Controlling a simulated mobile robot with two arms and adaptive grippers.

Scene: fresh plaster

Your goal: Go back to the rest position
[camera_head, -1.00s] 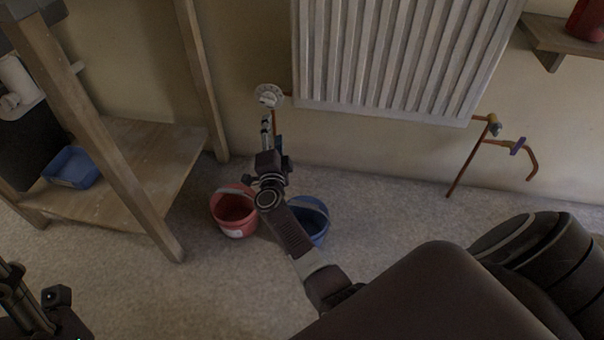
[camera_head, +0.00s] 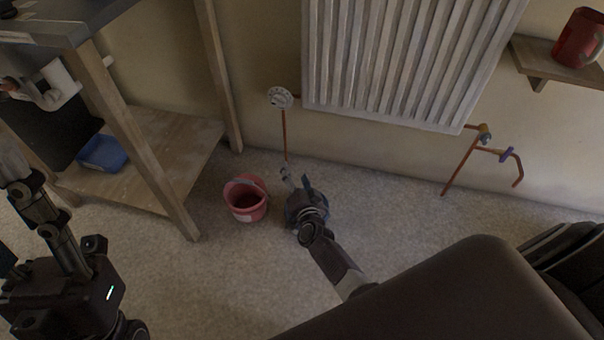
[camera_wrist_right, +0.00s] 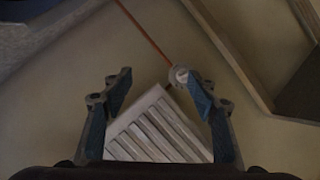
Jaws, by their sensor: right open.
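My right gripper (camera_head: 296,178) is open, with nothing between its fingers, in front of the wall below the radiator's left corner. In the right wrist view its two blue-padded fingers (camera_wrist_right: 160,90) stand wide apart. The white radiator (camera_wrist_right: 155,135) shows behind and between them. My left arm is at the lower left of the head view, with its dark wrist parts near the wooden bench; its fingertips cannot be made out clearly.
A pink-red bucket (camera_head: 246,199) stands on the carpet left of my right gripper. A blue bucket is mostly hidden behind that gripper. A wooden bench (camera_head: 150,150) holds a blue tray (camera_head: 102,154). The radiator (camera_head: 400,60), copper pipes (camera_head: 462,160) and a shelf (camera_head: 545,60) with a red mug (camera_head: 577,38) line the wall.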

